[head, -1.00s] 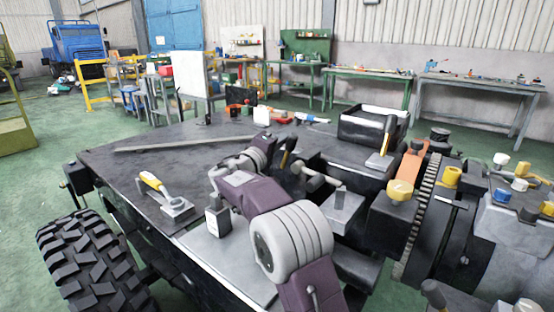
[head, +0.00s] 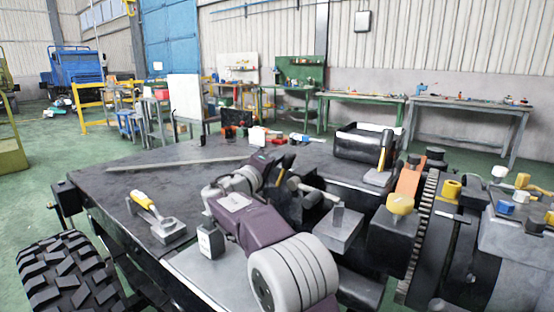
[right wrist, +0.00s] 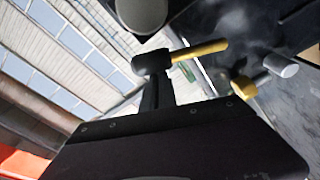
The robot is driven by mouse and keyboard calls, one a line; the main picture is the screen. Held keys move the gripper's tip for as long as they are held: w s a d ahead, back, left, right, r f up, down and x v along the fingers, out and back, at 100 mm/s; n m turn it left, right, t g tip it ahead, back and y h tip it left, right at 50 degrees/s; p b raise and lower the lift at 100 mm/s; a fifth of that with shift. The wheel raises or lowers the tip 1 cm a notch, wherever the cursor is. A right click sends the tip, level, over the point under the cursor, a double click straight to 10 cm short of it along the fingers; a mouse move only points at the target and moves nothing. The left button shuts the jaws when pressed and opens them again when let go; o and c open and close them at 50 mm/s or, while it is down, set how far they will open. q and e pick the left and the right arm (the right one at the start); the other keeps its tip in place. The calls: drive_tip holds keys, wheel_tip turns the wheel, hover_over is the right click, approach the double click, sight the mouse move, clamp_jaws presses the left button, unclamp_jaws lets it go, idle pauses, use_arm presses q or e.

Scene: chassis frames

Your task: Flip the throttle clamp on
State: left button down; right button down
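A clamp with a yellow handle (head: 143,200) sits on a grey metal base on the left of the dark chassis deck. Another yellow-handled lever (head: 383,158) stands upright on a plate at the right. I cannot tell which is the throttle clamp. My right gripper (head: 280,172) is over the middle of the deck, its fingers small and dark against dark parts. In the right wrist view its fingers (right wrist: 155,92) point at a dark block with a yellow handle (right wrist: 200,50); contact is unclear, and so is the finger gap. My left gripper is out of view.
A black open box (head: 362,144) stands on the back right of the deck. A yellow knob (head: 400,204), an orange bracket (head: 410,178) and a toothed ring crowd the right. A long flat bar (head: 175,164) lies on the otherwise fairly clear left deck.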

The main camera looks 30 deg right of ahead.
drive_tip(key=v, duration=0.8)
drive_tip(key=shift+s+p, duration=0.2)
drive_tip(key=shift+p, duration=0.1)
drive_tip(key=shift+a, duration=0.2)
